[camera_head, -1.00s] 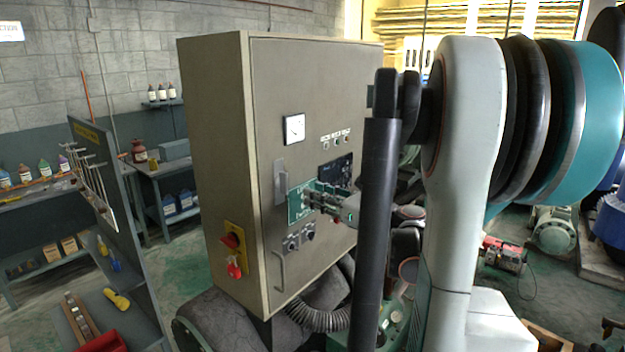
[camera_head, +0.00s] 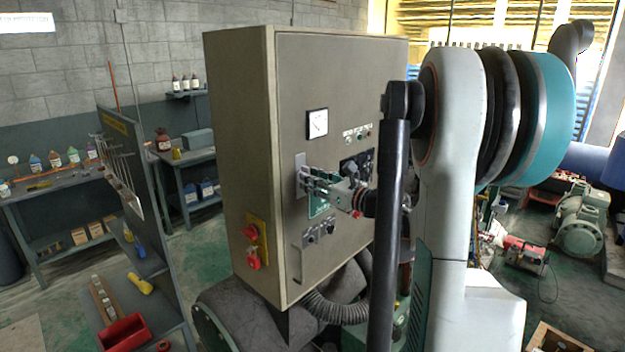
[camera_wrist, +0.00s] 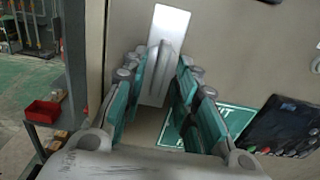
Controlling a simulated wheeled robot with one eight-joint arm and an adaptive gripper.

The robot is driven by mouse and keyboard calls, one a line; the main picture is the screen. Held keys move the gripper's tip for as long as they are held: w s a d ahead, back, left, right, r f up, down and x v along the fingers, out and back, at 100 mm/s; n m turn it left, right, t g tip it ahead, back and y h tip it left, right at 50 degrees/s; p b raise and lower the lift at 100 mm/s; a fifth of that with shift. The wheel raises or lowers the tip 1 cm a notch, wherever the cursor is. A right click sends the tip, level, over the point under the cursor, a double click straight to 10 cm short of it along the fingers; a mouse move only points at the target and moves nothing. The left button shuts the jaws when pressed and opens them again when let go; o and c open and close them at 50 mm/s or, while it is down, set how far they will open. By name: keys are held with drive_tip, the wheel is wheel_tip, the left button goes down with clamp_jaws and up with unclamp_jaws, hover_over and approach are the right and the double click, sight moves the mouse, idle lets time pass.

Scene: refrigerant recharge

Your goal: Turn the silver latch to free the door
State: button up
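The silver latch (camera_wrist: 160,62) shows in the wrist view as a light metal plate with a raised handle, on the beige cabinet door. In the head view the latch plate (camera_head: 301,172) is partly hidden behind my fingers. My gripper (camera_wrist: 160,88) is open, with its teal-padded fingers on either side of the latch handle; a gap shows beside the handle, and I cannot tell whether either finger touches it. In the head view my gripper (camera_head: 308,180) is at the latch from the right. The cabinet door (camera_head: 350,75) looks shut.
The door also carries a gauge (camera_head: 317,123), a dark control panel (camera_wrist: 290,125), a green sign (camera_wrist: 240,117) and a lower pull handle (camera_head: 297,262). A red-and-yellow switch (camera_head: 252,233) is on the cabinet's side. A tool board (camera_head: 125,150) stands at left.

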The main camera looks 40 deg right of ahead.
drive_tip(key=shift+s, duration=0.1)
clamp_jaws()
drive_tip(key=shift+n+b, duration=0.7)
drive_tip(key=shift+n, duration=1.6)
drive_tip(key=shift+d+n+b, duration=0.1)
drive_tip(key=shift+n+b, duration=0.5)
drive_tip(key=shift+n, duration=1.7)
